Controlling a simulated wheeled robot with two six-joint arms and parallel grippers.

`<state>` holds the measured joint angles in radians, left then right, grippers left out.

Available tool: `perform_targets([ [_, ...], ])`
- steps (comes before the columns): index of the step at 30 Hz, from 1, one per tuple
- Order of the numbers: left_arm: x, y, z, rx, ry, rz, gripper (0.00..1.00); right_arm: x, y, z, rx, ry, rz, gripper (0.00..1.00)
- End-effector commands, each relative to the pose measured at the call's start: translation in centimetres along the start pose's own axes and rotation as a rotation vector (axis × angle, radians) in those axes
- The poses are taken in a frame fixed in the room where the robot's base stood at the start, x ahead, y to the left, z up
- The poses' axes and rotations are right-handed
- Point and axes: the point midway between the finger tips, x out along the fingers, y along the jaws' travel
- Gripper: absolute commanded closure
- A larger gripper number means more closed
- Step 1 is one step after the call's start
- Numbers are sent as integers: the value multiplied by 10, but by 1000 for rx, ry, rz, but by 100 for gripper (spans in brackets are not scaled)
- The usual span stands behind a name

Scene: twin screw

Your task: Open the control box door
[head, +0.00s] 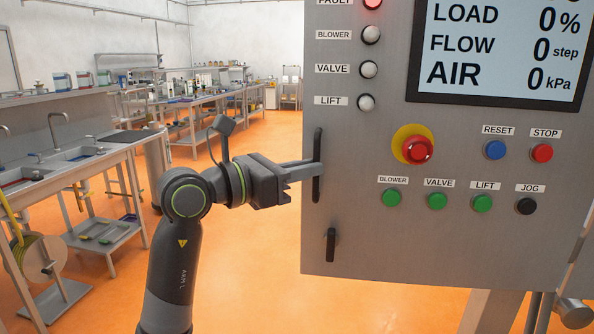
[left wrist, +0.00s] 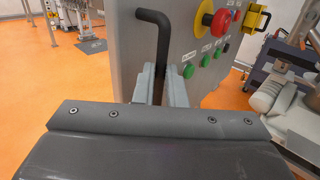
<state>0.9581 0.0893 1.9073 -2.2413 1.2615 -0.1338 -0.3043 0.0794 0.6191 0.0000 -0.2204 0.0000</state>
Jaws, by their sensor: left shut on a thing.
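The grey control box door (head: 345,235) fills the right of the head view, with a screen, lamps and buttons on its face. A black vertical bar handle (head: 318,150) stands at its left edge. My left gripper (head: 312,172) reaches in from the left and is shut on this handle. In the left wrist view the fingers (left wrist: 160,88) close around the lower part of the handle (left wrist: 160,40). A smaller black latch (head: 331,245) sits below it on the door. I see no gap at the door's left edge in the head view. My right gripper is not in view.
A red emergency button (head: 418,149) and several coloured buttons stick out of the door face. A steel sink bench (head: 75,160) stands at the left, with a hose reel (head: 38,258) below it. The orange floor (head: 265,245) between bench and box is clear.

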Motion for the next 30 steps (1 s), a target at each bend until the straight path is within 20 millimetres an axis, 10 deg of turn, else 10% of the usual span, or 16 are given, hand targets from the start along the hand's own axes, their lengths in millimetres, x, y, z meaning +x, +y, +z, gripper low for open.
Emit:
perform_targets([
  [14, 1, -5, 2, -3, -6, -16, 100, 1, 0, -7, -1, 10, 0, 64],
  [19, 1, -4, 2, -3, -6, -12, 67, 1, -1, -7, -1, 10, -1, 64],
  [30, 0, -2, 1, -1, -4, -6, 67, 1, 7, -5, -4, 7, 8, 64],
])
